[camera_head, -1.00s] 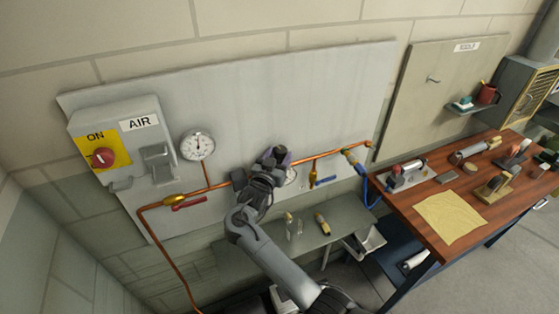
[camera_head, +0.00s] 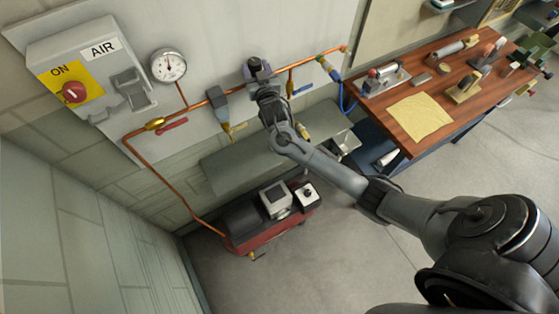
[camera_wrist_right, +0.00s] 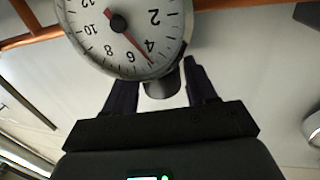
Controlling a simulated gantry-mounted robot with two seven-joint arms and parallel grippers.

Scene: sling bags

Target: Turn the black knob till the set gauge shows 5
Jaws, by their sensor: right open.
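The set gauge (camera_wrist_right: 120,35) fills the upper left of the right wrist view, turned upside down. Its red needle points about midway between 4 and 6. The black knob (camera_wrist_right: 162,84) shows beside the gauge as a short dark grey cylinder. My right gripper (camera_wrist_right: 160,72) is open, with one dark finger on each side of the knob and light gaps showing between. In the head view my right gripper (camera_head: 259,76) is at the regulator on the copper pipe. It hides the small gauge there and most of the knob. My left gripper is not in view.
A wall gauge (camera_head: 168,65) and the AIR box (camera_head: 85,75) with its red switch are at left. A filter (camera_head: 218,100) hangs left of my gripper. A grey shelf (camera_head: 235,165) and a red compressor (camera_head: 270,235) are below. A wooden bench (camera_head: 385,100) stands right.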

